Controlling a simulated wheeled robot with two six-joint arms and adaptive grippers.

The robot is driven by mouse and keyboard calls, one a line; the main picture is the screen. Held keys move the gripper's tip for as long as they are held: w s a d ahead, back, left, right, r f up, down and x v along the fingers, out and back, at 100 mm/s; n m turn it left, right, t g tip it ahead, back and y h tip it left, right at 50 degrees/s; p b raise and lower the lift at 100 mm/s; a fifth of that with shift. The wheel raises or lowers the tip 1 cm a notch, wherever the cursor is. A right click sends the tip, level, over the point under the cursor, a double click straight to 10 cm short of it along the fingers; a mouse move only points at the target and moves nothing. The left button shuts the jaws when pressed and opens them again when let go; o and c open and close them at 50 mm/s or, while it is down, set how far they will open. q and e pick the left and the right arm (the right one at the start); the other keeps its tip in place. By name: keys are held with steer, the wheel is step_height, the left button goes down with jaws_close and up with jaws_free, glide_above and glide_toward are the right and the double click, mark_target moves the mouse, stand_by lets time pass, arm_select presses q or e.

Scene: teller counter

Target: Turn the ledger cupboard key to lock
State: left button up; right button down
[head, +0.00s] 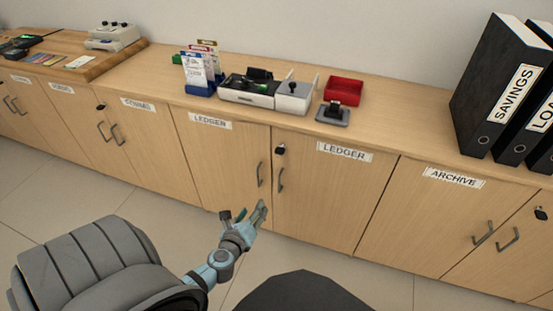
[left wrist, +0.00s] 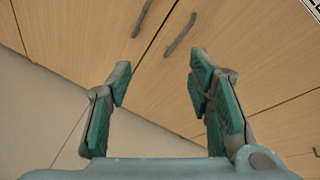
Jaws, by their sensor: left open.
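The ledger cupboard has two wooden doors, a left door (head: 217,160) and a right door (head: 325,195), each with a LEDGER label. A small black key in its lock (head: 280,149) sits at the upper left corner of the right door; its exact turn is too small to tell. My left gripper (head: 244,211) is open and empty, low in front of the left door and below the key, apart from it. In the left wrist view its spread green-padded fingers (left wrist: 160,82) face the lower doors, with two handles beyond. The key does not show there. My right gripper is not in view.
Door handles (head: 281,180) stick out below the key. The counter above holds a leaflet stand (head: 200,75), a red tray (head: 344,91), a stamp (head: 333,112) and black binders (head: 495,95). A grey padded chair (head: 90,260) stands at lower left.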

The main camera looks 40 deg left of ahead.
mark_target(279, 154)
arm_select(q)
steer(key=w+r+m+t+b, duration=0.2)
steer(key=w+r+m+t, duration=0.25)
steer(key=r+m, duration=0.35)
steer(key=shift+n+y, duration=0.3)
steer(key=shift+n, duration=0.3)
steer(key=x, duration=0.4)
steer(key=b+x, duration=0.1)
steer(key=x, duration=0.3)
steer(key=r+x, duration=0.1)
steer(key=x, duration=0.3)
steer(key=shift+w+d+b, duration=0.2)
steer(key=shift+d+b, duration=0.1)
steer(key=shift+d, duration=0.1)
steer(key=shift+w+a+r, duration=0.1)
steer(key=shift+w+a, duration=0.1)
steer(key=shift+w, duration=0.4)
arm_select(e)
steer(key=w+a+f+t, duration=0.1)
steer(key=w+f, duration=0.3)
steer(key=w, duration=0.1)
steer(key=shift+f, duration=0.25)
arm_select(q)
steer(key=shift+c, duration=0.4)
jaws_close()
